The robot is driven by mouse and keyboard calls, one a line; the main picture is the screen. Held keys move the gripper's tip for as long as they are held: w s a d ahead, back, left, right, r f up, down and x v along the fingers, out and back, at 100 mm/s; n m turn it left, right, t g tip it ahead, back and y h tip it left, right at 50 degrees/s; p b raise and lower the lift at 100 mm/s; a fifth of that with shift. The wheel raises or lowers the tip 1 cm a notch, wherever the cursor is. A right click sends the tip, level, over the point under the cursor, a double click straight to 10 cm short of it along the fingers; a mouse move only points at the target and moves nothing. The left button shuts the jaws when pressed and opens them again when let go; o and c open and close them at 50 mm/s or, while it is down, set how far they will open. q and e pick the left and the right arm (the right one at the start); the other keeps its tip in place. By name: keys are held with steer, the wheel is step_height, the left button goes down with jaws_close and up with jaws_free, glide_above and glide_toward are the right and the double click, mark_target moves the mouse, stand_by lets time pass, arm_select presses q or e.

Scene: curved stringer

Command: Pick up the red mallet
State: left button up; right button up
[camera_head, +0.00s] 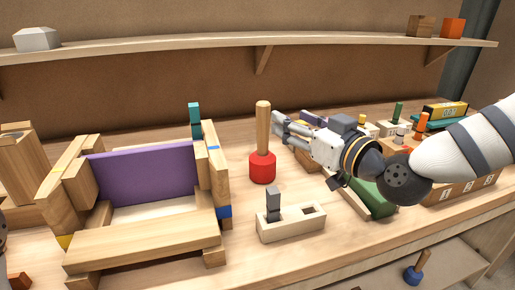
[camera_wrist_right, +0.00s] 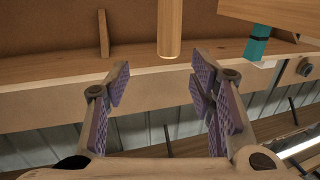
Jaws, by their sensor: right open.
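The red mallet (camera_head: 262,167) stands upright on its red head on the workbench, its wooden handle pointing up. My right gripper (camera_head: 280,123) is open, just right of the handle, with its fingers pointing left towards it. In the right wrist view the end of the mallet's handle (camera_wrist_right: 169,32) shows at the top, in line with the gap between the two open fingers of the right gripper (camera_wrist_right: 162,88). The fingers hold nothing. The mallet's head is outside the wrist view. My left gripper does not show.
Left of the mallet stands a wooden assembly (camera_head: 140,235) with a purple panel (camera_head: 150,172). A pale block with slots (camera_head: 290,226) lies in front of the mallet. A teal peg (camera_head: 195,118) stands behind the assembly. A wall shelf (camera_head: 240,41) runs above. A blue mallet (camera_head: 413,272) rests lower right.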

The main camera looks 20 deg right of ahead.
mark_target(267, 110)
steer(key=b+x, duration=0.1)
steer(key=x, duration=0.3)
steer(key=a+b+x, duration=0.1)
steer(key=x, duration=0.4)
steer(key=shift+a+f, duration=0.2)
steer(key=shift+f, duration=0.05)
steer(key=shift+w+r, duration=0.15)
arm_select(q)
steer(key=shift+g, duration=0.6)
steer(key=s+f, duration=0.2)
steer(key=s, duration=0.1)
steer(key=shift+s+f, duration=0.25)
arm_select(e)
steer(key=shift+r, duration=0.1)
steer(key=shift+c, duration=0.6)
jaws_close()
